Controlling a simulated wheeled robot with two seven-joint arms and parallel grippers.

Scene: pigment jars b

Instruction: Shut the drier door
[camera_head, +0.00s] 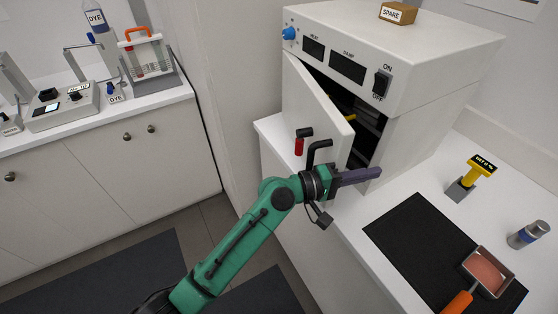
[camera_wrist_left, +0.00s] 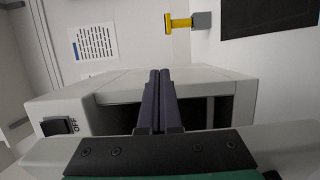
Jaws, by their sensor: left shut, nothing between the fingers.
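The drier (camera_head: 420,50) is a white box on a white counter, with a blue knob, two dark displays and an ON/OFF switch. Its door (camera_head: 312,110) stands ajar, hinged at the left, with a dark gap showing racks at the right. A red and black handle piece (camera_head: 298,144) sticks out from the door's outer face. My left gripper (camera_head: 378,174) is shut and empty, beside the door's free edge, low in front of the opening. Whether it touches the door I cannot tell. In the left wrist view, the closed fingers (camera_wrist_left: 160,78) point across the drier (camera_wrist_left: 62,108). My right gripper is out of view.
A black mat (camera_head: 410,240) lies on the counter at right, with an orange-handled pan (camera_head: 487,270) on it. A yellow-topped tool (camera_head: 478,170) and a small jar (camera_head: 528,234) stand nearby. A SPARE box (camera_head: 398,13) sits on the drier. Another counter (camera_head: 165,105) is at left.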

